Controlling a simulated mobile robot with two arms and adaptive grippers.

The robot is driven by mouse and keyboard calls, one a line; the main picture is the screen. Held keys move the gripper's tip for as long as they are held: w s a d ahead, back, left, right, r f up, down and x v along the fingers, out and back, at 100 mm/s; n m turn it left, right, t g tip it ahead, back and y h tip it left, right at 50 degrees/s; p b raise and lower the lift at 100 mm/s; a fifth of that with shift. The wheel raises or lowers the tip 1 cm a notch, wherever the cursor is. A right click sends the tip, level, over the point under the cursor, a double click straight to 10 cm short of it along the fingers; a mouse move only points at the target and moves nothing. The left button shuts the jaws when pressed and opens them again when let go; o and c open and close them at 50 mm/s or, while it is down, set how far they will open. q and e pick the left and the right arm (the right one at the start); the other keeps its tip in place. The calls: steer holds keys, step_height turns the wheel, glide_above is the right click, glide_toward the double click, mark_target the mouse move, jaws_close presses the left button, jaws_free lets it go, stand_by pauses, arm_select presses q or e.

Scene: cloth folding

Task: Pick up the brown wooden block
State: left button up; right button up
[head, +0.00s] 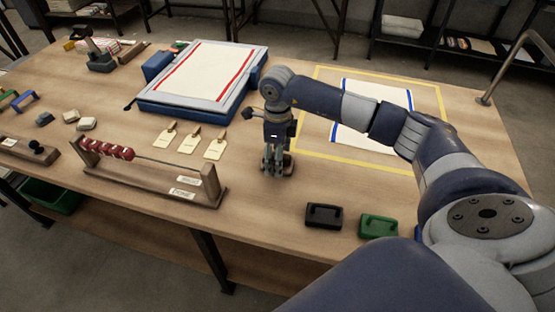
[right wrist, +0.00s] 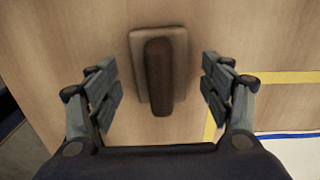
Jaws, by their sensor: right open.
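The brown wooden block (right wrist: 159,77) shows in the right wrist view as a dark brown upright part on a paler, flat base. It stands on the table between the fingers of my right gripper (right wrist: 160,88), which is open with a gap on both sides of the block. In the head view my right gripper (head: 276,168) points down at the table, and the block (head: 288,166) is mostly hidden behind its fingers. My left gripper is not in view.
A yellow-taped area with a striped white cloth (head: 350,140) lies to the right. A black block (head: 323,215) and a green block (head: 378,226) sit near the front edge. A bead rack (head: 150,190), tags (head: 189,142) and a blue-framed board (head: 206,80) are to the left.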

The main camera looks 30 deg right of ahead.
steer(key=shift+f, duration=0.7)
steer(key=c, duration=1.3)
steer(key=shift+r, duration=0.1)
steer(key=shift+w+r, duration=0.1)
steer(key=shift+r, duration=0.3)
step_height(320, 180, up, 3)
steer(key=shift+f+b, duration=0.2)
steer(key=shift+b, duration=0.45)
steer(key=w+d+b, duration=0.1)
steer(key=w+d, duration=0.1)
steer(key=w, duration=0.2)
steer(key=w+d+b, duration=0.1)
steer(key=w+d, duration=0.1)
steer(key=w, duration=0.2)
steer(key=w+d+r+b, duration=0.1)
steer(key=w+d, duration=0.1)
steer(key=w, duration=0.2)
steer(key=shift+w+d+r+b, duration=0.1)
steer(key=shift+w+d+b, duration=0.15)
steer(key=shift+d+b, duration=0.1)
steer(key=shift+w+d+r, duration=0.15)
steer(key=shift+w+d, duration=0.35)
steer(key=shift+w, duration=0.25)
